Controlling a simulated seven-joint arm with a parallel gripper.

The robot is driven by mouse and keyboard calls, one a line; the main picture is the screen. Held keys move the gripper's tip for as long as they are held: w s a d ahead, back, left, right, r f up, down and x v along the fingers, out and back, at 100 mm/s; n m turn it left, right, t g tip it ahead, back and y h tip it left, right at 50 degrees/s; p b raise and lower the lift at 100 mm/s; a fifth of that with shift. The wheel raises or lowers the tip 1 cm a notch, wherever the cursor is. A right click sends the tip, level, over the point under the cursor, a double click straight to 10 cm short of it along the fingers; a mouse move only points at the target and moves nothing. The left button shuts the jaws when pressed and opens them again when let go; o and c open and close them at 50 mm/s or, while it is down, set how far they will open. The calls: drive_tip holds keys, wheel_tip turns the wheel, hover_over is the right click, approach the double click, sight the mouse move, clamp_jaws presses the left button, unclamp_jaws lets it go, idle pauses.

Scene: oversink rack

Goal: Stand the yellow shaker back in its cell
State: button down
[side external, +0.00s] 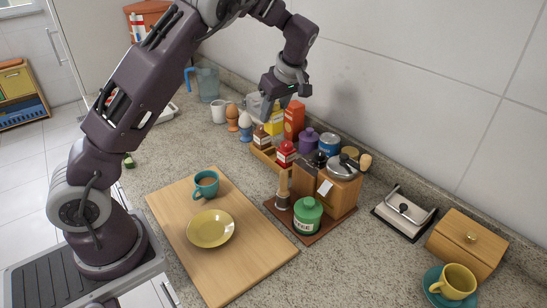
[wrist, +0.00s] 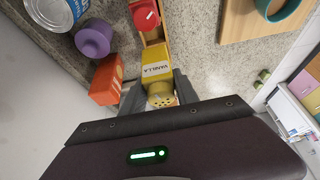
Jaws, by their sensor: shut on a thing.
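The yellow shaker (side external: 274,124) is between the fingers of my gripper (side external: 279,103), above the far end of the narrow wooden rack (side external: 262,159). In the wrist view, the shaker's perforated yellow top (wrist: 161,99) sits between the two grey fingers of my gripper (wrist: 160,97), which is shut on it. A white VANILLA label shows directly above that top. The wooden rack (wrist: 152,36) runs up from there. A red-capped bottle (side external: 285,153) stands in the rack, and a small brown bottle (side external: 261,137) is beside the shaker. The shaker's base is hidden, so I cannot tell whether it touches the rack.
An orange box (side external: 294,120) stands close to the shaker. A purple canister (side external: 308,139) and a blue can (side external: 329,144) are by the wall. Egg cups (side external: 245,122) stand at the left. A cutting board (side external: 180,225) with a plate and teal cup lies in front.

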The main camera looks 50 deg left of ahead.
wheel_tip(320, 180, down, 10)
drive_tip(key=shift+r, duration=0.25)
drive_tip(key=shift+f, duration=0.15)
drive_tip(key=c, duration=0.9)
unclamp_jaws()
